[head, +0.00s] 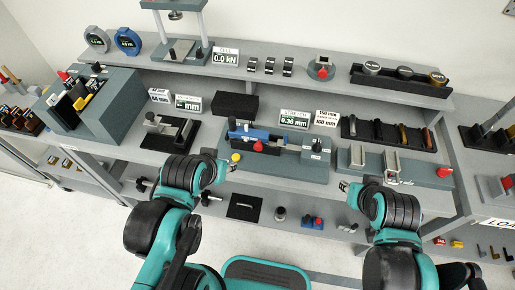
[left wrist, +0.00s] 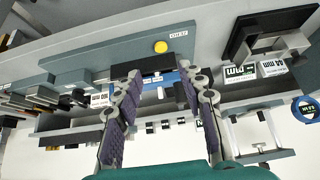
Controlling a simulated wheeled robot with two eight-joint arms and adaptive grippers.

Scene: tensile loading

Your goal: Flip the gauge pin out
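A teal fixture (head: 312,160) with a blue slide (head: 250,131) and a red knob (head: 258,146) sits on the middle shelf; I take the gauge pin to be part of it, but cannot single it out. A yellow button (head: 236,157) is at its left end and also shows in the left wrist view (left wrist: 161,47). My left gripper (head: 228,168) is just in front of that end; in the wrist view its fingers (left wrist: 160,82) are apart with nothing held, the blue part behind them. My right gripper (head: 345,186) is in front of the fixture's right side; its fingers are too small to judge.
A display reading 0.36 mm (head: 294,120) stands behind the fixture. A black block (head: 234,104) is behind its left part. A rack of specimens (head: 388,132) and a teal tray with a red knob (head: 444,172) are to the right. Small parts lie on the lower shelf (head: 262,228).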

